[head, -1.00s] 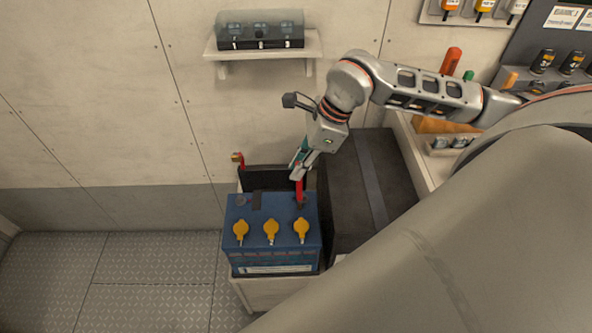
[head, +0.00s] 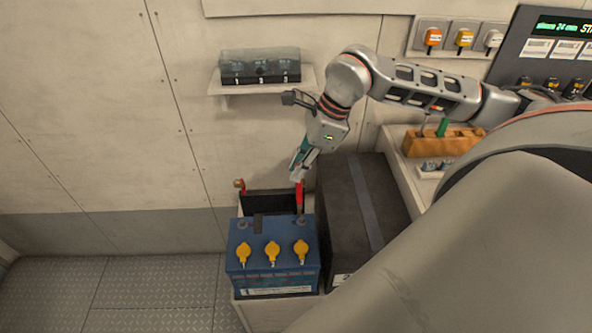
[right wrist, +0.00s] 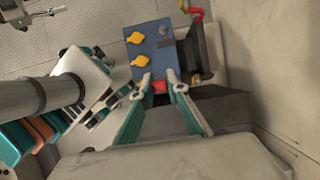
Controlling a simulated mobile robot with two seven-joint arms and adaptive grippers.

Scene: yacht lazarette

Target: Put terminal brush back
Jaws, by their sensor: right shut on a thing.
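My right gripper (head: 297,174) is shut on a slim red thing (head: 299,194), which I take to be the terminal brush. It hangs upright at the back right of the blue battery (head: 272,240), by the right terminal. I cannot tell whether its lower end touches the battery. In the right wrist view the red end (right wrist: 160,87) shows between the fingertips (right wrist: 163,86), with the battery (right wrist: 157,50) beyond. The fingers hide much of it.
A black case (head: 362,215) stands close right of the battery. A red cable end (head: 241,186) stands behind its left corner. An orange tool block (head: 445,143) with a green handle sits on the right bench. A wall shelf (head: 262,84) holds a switch box.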

